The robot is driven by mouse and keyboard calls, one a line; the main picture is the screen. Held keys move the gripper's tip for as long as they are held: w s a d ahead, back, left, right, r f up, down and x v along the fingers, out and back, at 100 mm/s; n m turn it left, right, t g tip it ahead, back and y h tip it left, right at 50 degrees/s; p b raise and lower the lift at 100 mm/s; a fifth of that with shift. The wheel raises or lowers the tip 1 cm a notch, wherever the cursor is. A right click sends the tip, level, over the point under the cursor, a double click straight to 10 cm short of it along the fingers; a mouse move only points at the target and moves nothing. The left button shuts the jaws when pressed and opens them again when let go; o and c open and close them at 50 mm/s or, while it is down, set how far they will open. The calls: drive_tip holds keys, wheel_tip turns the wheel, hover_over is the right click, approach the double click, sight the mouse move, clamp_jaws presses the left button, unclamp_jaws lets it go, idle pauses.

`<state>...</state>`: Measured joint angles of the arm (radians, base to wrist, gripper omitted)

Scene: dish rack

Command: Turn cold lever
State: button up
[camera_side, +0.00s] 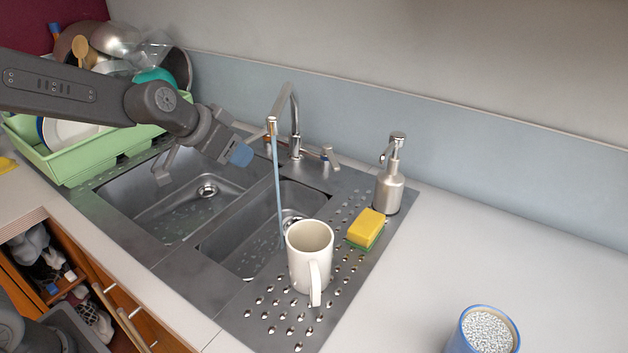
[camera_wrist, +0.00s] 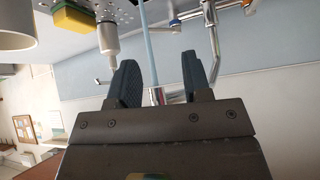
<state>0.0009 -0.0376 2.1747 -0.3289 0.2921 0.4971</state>
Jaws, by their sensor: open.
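The metal tap (camera_side: 293,115) stands behind the sink, and a bluish stream of water (camera_side: 278,190) runs from its spout. A lever (camera_side: 331,157) sits to the right of the tap base; in the wrist view a lever with a blue mark (camera_wrist: 176,21) shows beside the tap (camera_wrist: 211,42). I cannot tell how far it is turned. My gripper (camera_side: 202,166) is open and empty over the sink, left of the tap and apart from the levers. In the wrist view my gripper (camera_wrist: 158,62) has its fingers spread. The tap's left side is partly hidden in the side view.
A white mug (camera_side: 308,250) stands on the drainboard, with a yellow sponge (camera_side: 367,226) and a soap dispenser (camera_side: 389,185) behind it. A green dish rack (camera_side: 75,165) full of dishes is at the left. The right counter is mostly clear, with a blue-rimmed cup (camera_side: 465,340) in front.

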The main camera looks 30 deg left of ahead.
drive_tip(key=w+a+f+m+t+y, duration=0.1)
drive_tip(key=w+a+f+y, duration=0.1)
drive_tip(key=w+f, duration=0.85)
drive_tip(key=m+t, duration=0.9)
drive_tip(key=m, duration=0.5)
approach(334, 161)
drive_tip(key=w, duration=0.1)
drive_tip(key=shift+a+f+h, duration=0.1)
drive_tip(key=shift+a+h, duration=0.1)
drive_tip(key=shift+h, duration=0.2)
drive_tip(key=shift+c, duration=0.6)
drive_tip(key=shift+w, duration=0.1)
drive_tip(key=shift+w, duration=4.45)
